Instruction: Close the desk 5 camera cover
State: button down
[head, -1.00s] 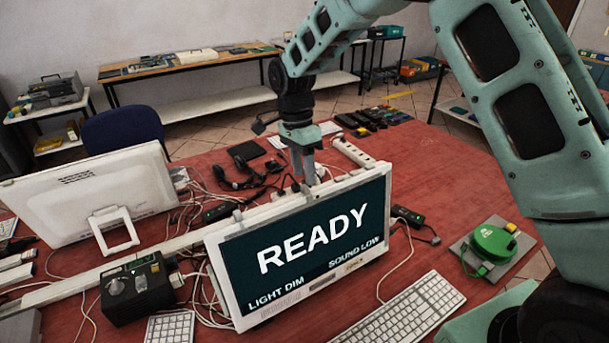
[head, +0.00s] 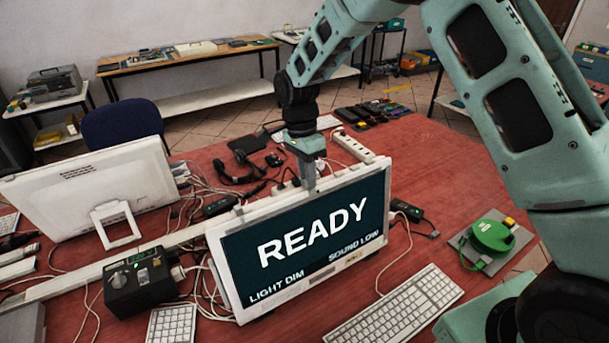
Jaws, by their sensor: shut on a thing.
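A white-framed monitor (head: 300,241) faces me in the middle of the red desk, its dark screen reading READY, LIGHT DIM and SOUND LOW. My gripper (head: 309,190) points down at the middle of the monitor's top edge. Its fingertips are at or just behind that edge and look close together. The camera cover is too small to make out; it is hidden at or behind the fingertips. I cannot see what the fingers are shut on.
A white keyboard (head: 398,306) lies in front, a black box with knobs (head: 138,283) at left, and a green reel (head: 491,237) at right. A second monitor (head: 92,194) stands at back left. Loose cables and a white power strip (head: 354,148) lie behind the monitor.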

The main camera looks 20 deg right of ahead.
jog(key=shift+w+d, duration=0.25)
jog(key=shift+d, duration=0.75)
jog(key=c, duration=1.3)
grip_release()
jog(key=shift+r, duration=0.1)
jog(key=b+v, duration=0.4)
jog(key=v, duration=1.3)
jog(key=shift+r, duration=0.2)
